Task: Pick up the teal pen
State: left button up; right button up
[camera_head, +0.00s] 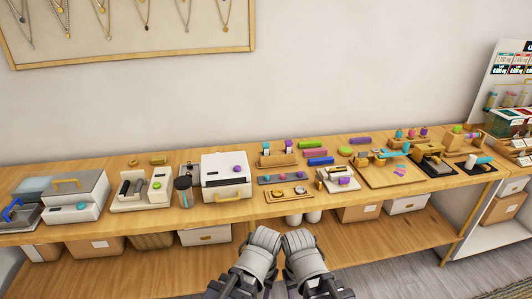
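A slim teal piece (394,152) lies near the back of a wooden tray (378,180) right of the table's middle. It may be the teal pen, but it is too small to tell. A teal-topped piece (266,147) also stands in a small wooden holder (278,159) left of it. Grey links of my two arms show at the bottom middle, in front of the table's front edge and apart from both teal pieces. I cannot make out the fingers of either gripper.
The long wooden table (150,216) holds a white machine (226,184), a grey-lidded box (75,194) and a dark cup (184,196). A black tray (434,171) is at right.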

aim_at(266, 145)
jog(key=i+l+u, duration=0.1)
jog(key=l, duration=0.25)
jog(key=i+l+u, duration=0.15)
jog(key=i+l, duration=0.15)
jog(key=i+l+u, duration=0.1)
jog(key=l, duration=0.35)
jog(key=i+l+u, duration=0.1)
jog(key=i+l, duration=0.15)
jog(key=i+l+u, duration=0.1)
jog(key=l, duration=0.4)
jog(key=i, duration=0.05)
